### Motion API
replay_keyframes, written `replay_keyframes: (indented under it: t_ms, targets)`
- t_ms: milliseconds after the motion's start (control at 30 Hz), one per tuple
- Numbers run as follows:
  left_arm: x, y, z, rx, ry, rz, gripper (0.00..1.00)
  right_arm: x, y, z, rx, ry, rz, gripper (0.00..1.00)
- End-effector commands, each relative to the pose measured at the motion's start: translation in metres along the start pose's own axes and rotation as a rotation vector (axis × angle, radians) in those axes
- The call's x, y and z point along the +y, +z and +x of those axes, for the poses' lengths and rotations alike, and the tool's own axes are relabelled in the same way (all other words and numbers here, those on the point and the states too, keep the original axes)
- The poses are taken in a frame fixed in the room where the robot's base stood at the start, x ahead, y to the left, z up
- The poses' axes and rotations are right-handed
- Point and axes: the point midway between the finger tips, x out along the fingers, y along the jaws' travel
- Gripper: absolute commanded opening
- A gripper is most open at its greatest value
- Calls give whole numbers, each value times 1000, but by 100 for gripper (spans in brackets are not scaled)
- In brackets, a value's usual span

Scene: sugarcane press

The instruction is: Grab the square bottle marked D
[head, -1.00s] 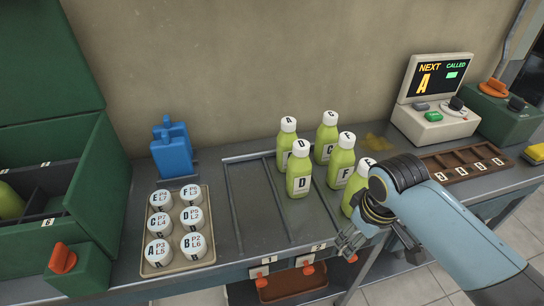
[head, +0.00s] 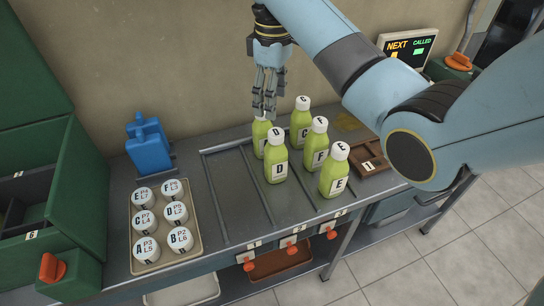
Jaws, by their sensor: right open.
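The bottle marked D (head: 275,166) is green with a white cap and a D label. It stands upright on the slotted metal counter, at the front left of a group of similar bottles. My right gripper (head: 264,108) points down from above, open. Its fingertips are just behind D's cap, over the bottle behind D (head: 261,138), whose cap they partly hide. I cannot tell whether they touch that bottle. D is clear of the fingers. My left gripper is not in view.
Bottles marked C (head: 300,125), F (head: 314,148) and E (head: 334,176) stand to the right of D. The slots left of D are empty. A screen (head: 408,50) stands at back right.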

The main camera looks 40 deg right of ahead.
Motion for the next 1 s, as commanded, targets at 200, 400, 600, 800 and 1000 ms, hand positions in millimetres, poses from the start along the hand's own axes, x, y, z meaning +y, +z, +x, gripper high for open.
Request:
replay_keyframes:
  t_ms: [200, 400, 600, 800, 1000]
  targets:
    - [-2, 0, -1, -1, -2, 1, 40, 0, 1, 34, -6, -5, -4, 66]
    - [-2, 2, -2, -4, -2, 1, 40, 0, 1, 54, -4, -3, -4, 66]
    - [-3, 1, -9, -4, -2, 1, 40, -1, 8, 80, -6, -5, -2, 66]
    - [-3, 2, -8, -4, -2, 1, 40, 0, 8, 104, -3, -3, -3, 66]
    - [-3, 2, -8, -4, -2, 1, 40, 0, 7, 105, -2, -2, -3, 66]
